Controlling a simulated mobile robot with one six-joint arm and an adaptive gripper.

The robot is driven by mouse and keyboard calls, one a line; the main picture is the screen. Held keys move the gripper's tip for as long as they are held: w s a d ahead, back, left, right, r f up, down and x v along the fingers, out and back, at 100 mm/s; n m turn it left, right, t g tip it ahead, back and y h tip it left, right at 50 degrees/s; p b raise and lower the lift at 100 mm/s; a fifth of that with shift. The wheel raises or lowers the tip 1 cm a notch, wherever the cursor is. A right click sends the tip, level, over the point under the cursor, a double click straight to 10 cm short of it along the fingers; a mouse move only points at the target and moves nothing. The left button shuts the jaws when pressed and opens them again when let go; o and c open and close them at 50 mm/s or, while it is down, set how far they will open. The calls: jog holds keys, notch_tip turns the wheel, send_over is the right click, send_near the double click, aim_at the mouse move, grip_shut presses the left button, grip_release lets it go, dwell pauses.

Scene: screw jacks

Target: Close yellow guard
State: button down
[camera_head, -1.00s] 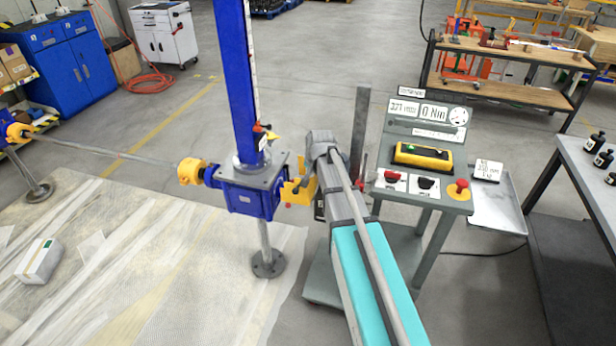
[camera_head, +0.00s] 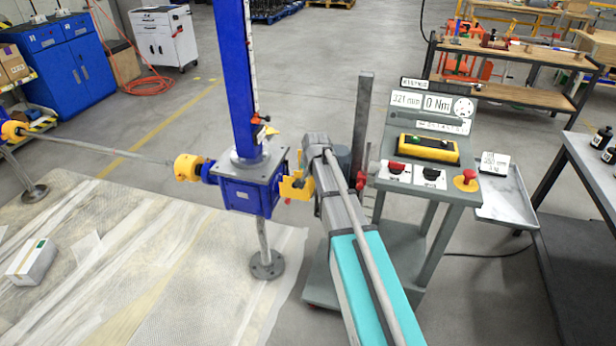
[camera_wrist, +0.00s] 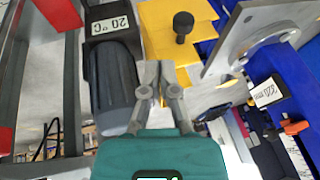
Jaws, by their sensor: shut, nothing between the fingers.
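The yellow guard (camera_head: 297,187) is at the right side of the blue screw jack gearbox (camera_head: 246,192), next to my arm's end. In the wrist view the guard (camera_wrist: 163,33) is a yellow plate with a black knob (camera_wrist: 183,25) on it. My gripper (camera_wrist: 160,66) is shut and empty, its fingertips just below the guard's plate in the picture. Whether they touch it I cannot tell. In the head view my arm hides the gripper.
A dark grey motor (camera_wrist: 113,82) with a 20 °C label is just left of my fingers. A grey flange plate (camera_wrist: 245,38) is to the right. The control console (camera_head: 425,165) stands right of my arm. A shaft (camera_head: 110,150) runs left from the gearbox.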

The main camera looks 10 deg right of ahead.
aim_at(299, 174)
jog(key=shift+w+a+f+b, duration=0.4)
jog(key=shift+f+b, duration=0.25)
jog(key=shift+f, duration=0.1)
jog(key=shift+w+a+f+b, duration=0.35)
jog(key=shift+f+b, duration=0.25)
jog(key=shift+f, duration=0.1)
jog(key=shift+w+a+f+b, duration=0.4)
jog(key=shift+f+b, duration=0.25)
jog(key=shift+f, duration=0.1)
jog(key=shift+d, duration=0.15)
jog(key=shift+w, duration=0.1)
